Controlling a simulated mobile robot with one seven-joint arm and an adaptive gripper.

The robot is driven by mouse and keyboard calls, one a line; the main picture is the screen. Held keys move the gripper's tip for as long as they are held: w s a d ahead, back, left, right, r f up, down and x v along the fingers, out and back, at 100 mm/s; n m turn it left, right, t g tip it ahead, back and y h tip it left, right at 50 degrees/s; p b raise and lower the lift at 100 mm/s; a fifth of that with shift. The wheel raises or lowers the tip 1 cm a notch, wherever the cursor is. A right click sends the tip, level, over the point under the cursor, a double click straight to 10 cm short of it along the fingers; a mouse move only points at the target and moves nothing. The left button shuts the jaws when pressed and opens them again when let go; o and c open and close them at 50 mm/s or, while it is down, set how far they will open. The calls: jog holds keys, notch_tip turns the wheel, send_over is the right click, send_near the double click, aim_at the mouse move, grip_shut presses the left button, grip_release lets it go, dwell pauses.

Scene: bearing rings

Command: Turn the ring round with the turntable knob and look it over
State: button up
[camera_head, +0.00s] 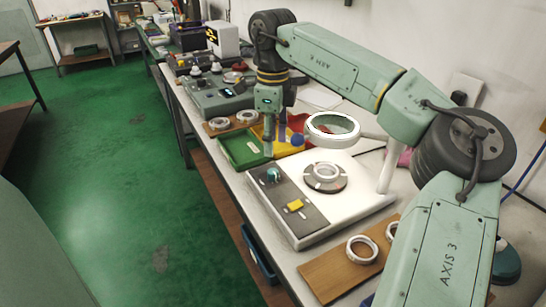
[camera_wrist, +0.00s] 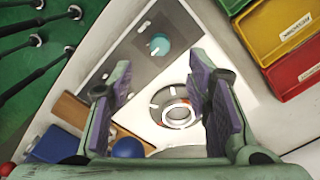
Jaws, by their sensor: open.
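The turntable (camera_head: 340,186) is a dark disc on a white base, and a pale bearing ring (camera_head: 325,171) lies flat on it. The ring also shows in the wrist view (camera_wrist: 178,112). The teal turntable knob (camera_head: 272,174) stands on the grey panel at the left of the base. In the wrist view the knob (camera_wrist: 160,45) appears beyond the fingers, near the top middle. My gripper (camera_head: 275,143) is open and empty, above and behind the panel. Its two padded fingers stand wide apart in the wrist view (camera_wrist: 160,92).
A magnifier lamp (camera_head: 332,128) hangs over the base. A yellow switch (camera_head: 295,205) sits on the panel. A green tray (camera_head: 243,150) and a red tray (camera_head: 288,147) stand behind. A wooden board (camera_head: 335,275) with rings is in front.

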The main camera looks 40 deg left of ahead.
jog(key=shift+r, duration=1.65)
